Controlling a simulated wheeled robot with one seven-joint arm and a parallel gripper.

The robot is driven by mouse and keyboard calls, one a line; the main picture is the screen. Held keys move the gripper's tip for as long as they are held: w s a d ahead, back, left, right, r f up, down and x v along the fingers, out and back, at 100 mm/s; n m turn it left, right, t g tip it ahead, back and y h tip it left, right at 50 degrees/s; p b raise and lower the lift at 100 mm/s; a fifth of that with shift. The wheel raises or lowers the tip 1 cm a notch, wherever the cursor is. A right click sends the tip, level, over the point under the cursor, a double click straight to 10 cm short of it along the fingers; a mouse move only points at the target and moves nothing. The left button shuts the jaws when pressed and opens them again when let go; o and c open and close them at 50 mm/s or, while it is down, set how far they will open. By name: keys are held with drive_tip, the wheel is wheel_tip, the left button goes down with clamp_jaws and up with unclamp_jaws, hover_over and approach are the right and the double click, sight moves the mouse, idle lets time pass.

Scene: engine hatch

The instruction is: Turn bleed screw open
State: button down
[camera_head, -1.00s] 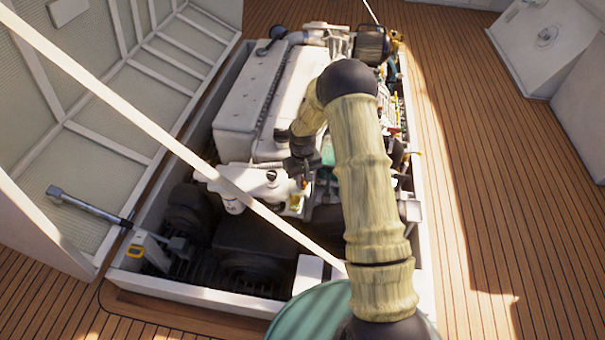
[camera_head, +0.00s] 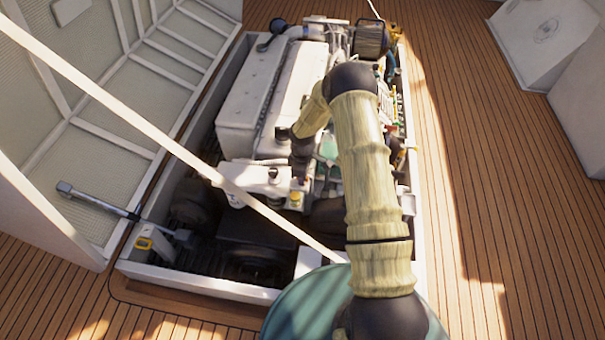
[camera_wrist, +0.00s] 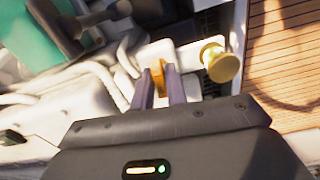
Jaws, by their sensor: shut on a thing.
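In the wrist view, my gripper (camera_wrist: 160,84) has its two dark fingers close together around a small orange-yellow piece (camera_wrist: 158,68), which appears to be the bleed screw. The piece sits at a white engine part, and the fingers hide much of it. A round brass-coloured knob (camera_wrist: 222,65) stands to the right, apart from the fingers. In the head view, my arm reaches over the engine (camera_head: 262,100) in the open hatch; my fingertips are too small and dark to make out there. How far the screw is turned cannot be told.
White hoses (camera_wrist: 75,80) and a green part (camera_wrist: 40,35) lie left of my fingers. The hatch frame (camera_head: 205,286) surrounds the engine, and the raised lid (camera_head: 90,190) stands at left. A pale strut (camera_head: 150,140) crosses the view. Wooden deck (camera_head: 500,220) is clear at right.

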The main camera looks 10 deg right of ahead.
drive_tip(key=shift+n, duration=0.6)
drive_tip(key=c, duration=1.4)
unclamp_jaws()
drive_tip(key=shift+r, duration=0.1)
wheel_tip(320, 180, up, 17)
drive_tip(key=p, duration=0.2)
drive_tip(key=shift+r, duration=0.15)
